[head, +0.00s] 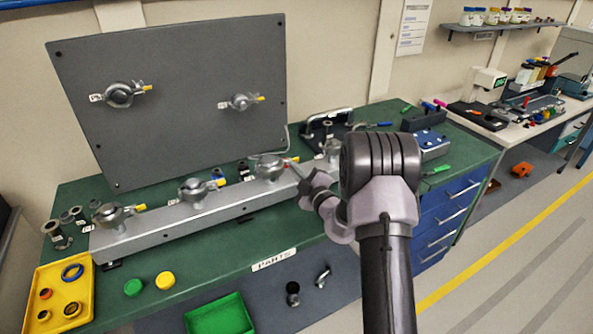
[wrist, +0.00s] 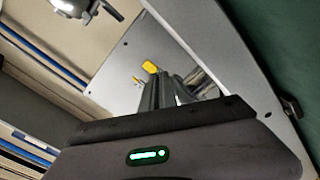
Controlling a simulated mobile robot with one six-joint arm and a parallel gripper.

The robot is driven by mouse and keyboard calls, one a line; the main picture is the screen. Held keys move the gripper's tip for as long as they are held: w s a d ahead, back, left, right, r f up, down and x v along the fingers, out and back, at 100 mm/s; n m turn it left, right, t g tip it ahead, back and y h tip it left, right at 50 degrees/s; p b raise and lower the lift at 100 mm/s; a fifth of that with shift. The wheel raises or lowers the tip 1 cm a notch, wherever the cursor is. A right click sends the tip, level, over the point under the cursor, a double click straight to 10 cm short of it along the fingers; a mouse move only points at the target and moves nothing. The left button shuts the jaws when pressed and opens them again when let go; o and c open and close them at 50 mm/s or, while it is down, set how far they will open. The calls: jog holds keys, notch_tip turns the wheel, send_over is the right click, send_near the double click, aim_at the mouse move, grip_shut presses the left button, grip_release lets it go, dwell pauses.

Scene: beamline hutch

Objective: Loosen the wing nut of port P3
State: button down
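A grey manifold (head: 165,222) on the green bench carries a row of clamped ports, several with yellow-tipped wing nuts. The third port from the left (head: 268,166) is nearest my gripper (head: 292,168), which reaches in from its right. The port labels are too small to read, so I cannot confirm which is P3. In the wrist view, my dark fingers (wrist: 165,92) stand close together. A yellow wing-nut tip (wrist: 150,67) shows just beyond them, and I cannot tell whether they touch or grip it. A metal clamp (wrist: 75,7) is at the upper left.
A grey upright panel (head: 180,75) with two more clamped ports stands behind the manifold. A yellow tray (head: 83,286) of rings, a green tray (head: 240,325) and loose caps lie in front. A blue drawer cabinet (head: 450,205) is on the right.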

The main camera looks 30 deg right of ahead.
jog(key=shift+n, duration=0.4)
jog(key=n, duration=0.7)
jog(key=n+b, duration=0.1)
jog(key=n, duration=1.4)
jog(key=shift+a+r, duration=0.15)
jog(key=shift+r, duration=0.25)
jog(key=shift+n, duration=0.5)
jog(key=c, duration=2.1)
grip_release()
